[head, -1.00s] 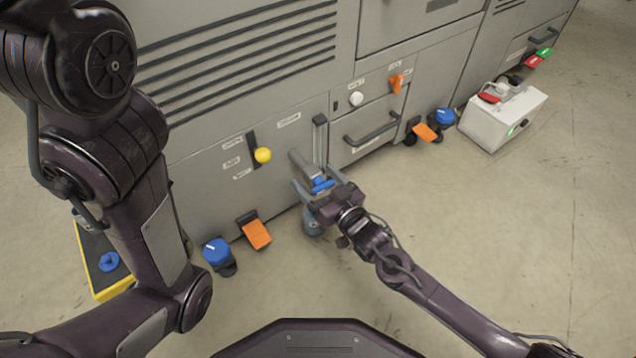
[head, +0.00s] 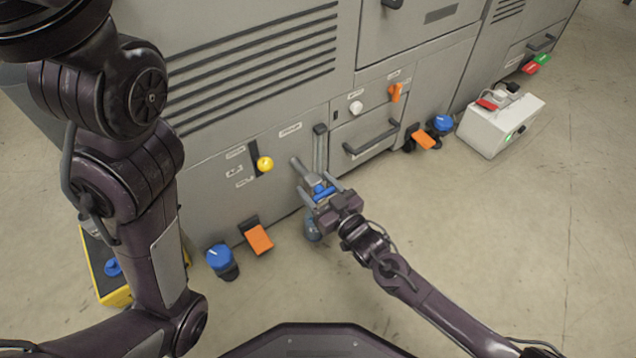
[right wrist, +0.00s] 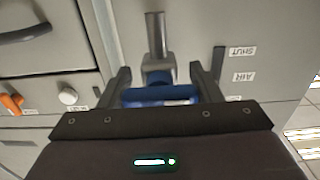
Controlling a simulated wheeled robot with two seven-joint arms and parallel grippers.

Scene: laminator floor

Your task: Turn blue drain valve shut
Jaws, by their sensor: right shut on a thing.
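The blue drain valve handle (head: 322,191) sits on a grey pipe fitting low on the machine front. In the right wrist view the blue handle (right wrist: 158,95) lies crosswise between the two dark fingers. My right gripper (head: 320,195) is shut on the handle, with a finger at each end of it. It also shows in the right wrist view (right wrist: 163,88). A grey pipe (right wrist: 155,35) runs from the fitting to the machine panel. My left arm stands at the left of the head view, and its gripper is out of the picture.
A yellow knob lever (head: 264,164) is left of the valve. A blue knob (head: 220,257) and an orange pedal (head: 259,240) stand on the floor below. A bluish container (head: 312,229) is under the valve. A white box (head: 500,122) stands at right; the floor in front is clear.

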